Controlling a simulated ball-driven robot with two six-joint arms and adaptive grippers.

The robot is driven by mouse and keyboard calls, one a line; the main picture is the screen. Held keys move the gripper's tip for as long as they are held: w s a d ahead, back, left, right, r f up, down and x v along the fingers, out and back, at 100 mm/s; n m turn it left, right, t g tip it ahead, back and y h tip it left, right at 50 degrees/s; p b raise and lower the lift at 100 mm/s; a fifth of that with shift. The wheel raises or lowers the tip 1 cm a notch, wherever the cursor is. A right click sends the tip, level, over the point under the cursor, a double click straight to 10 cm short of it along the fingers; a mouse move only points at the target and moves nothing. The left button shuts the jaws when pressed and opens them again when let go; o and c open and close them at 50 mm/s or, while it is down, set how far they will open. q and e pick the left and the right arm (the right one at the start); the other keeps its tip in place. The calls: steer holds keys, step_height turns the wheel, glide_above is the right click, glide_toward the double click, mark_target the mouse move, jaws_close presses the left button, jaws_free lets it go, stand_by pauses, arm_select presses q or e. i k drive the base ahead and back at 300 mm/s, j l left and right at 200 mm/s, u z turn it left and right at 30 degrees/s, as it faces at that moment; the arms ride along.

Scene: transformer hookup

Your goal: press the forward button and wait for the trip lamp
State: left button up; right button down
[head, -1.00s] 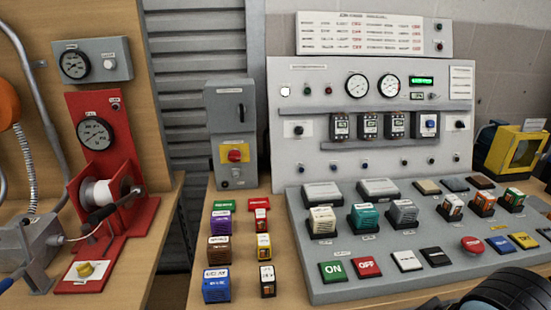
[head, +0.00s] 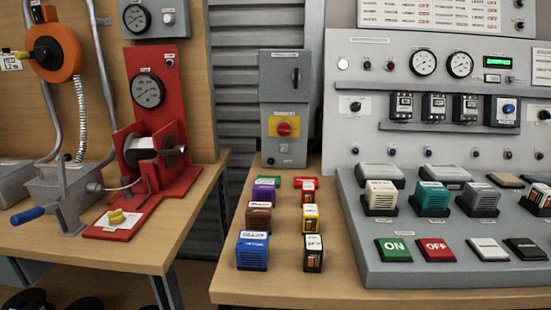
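The sloping grey console (head: 400,273) on the right bench carries a green ON button (head: 393,250), a red OFF button (head: 434,250), a white button (head: 488,249) and a black button (head: 525,249). I cannot read which, if any, is the forward button. On the upright panel (head: 350,135) a white lamp (head: 343,64) looks bright, and two small dark lamps (head: 367,65) sit beside it. I cannot read which is the trip lamp. Neither of my grippers is in view.
Several coloured blocks (head: 252,253) stand on the right bench. A gap separates the benches.

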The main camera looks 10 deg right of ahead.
mark_target(487, 248)
steer(key=z, duration=1.7)
